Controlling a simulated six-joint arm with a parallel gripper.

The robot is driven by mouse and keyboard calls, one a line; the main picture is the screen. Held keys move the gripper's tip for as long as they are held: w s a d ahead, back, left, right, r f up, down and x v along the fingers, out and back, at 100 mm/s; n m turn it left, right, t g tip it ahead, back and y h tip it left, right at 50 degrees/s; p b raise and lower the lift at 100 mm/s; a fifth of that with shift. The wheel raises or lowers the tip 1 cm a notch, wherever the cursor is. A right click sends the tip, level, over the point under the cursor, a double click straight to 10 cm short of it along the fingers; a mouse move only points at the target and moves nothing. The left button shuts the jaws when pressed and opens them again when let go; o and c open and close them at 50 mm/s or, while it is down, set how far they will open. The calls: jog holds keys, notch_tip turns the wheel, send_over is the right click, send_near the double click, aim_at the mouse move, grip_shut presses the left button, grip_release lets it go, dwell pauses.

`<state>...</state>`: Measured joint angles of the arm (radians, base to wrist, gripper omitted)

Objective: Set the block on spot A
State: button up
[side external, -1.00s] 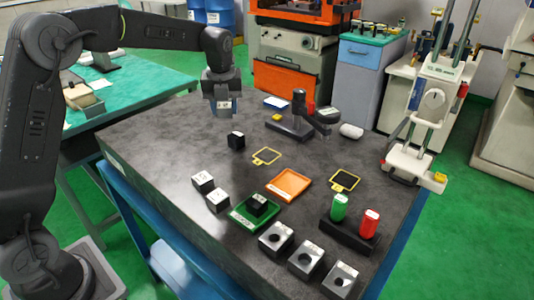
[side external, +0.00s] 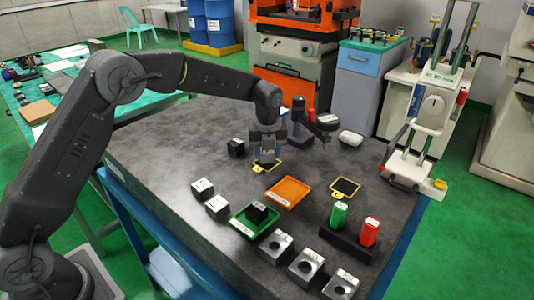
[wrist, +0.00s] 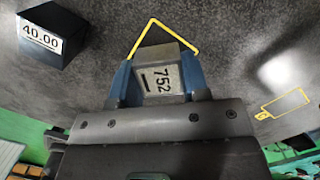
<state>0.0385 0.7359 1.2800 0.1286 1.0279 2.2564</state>
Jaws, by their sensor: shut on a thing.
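My gripper (side external: 267,158) is shut on a grey block (wrist: 158,76) whose pale label reads 752 in the wrist view. The blue fingers hold it from both sides. The block is over or within a yellow-outlined spot (side external: 255,169), whose outline also shows around the block's far end in the wrist view (wrist: 133,45). I cannot tell whether the block touches the table. A second yellow-outlined spot (side external: 345,187) with a dark middle lies to the right, empty. I cannot read which spot is A.
A black block (side external: 236,148) marked 40.00 stands left of my gripper. A dark stand (side external: 300,125) is close behind it. An orange tray (side external: 288,192), a green tray (side external: 236,222) holding a black block, two pale-topped blocks (side external: 203,188) and a rack (side external: 345,245) are nearer the front.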

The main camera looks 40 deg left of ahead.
jog(key=shift+f, duration=0.35)
jog(key=shift+f, duration=0.15)
jog(key=o, duration=1.2)
jog(key=shift+c, duration=0.2)
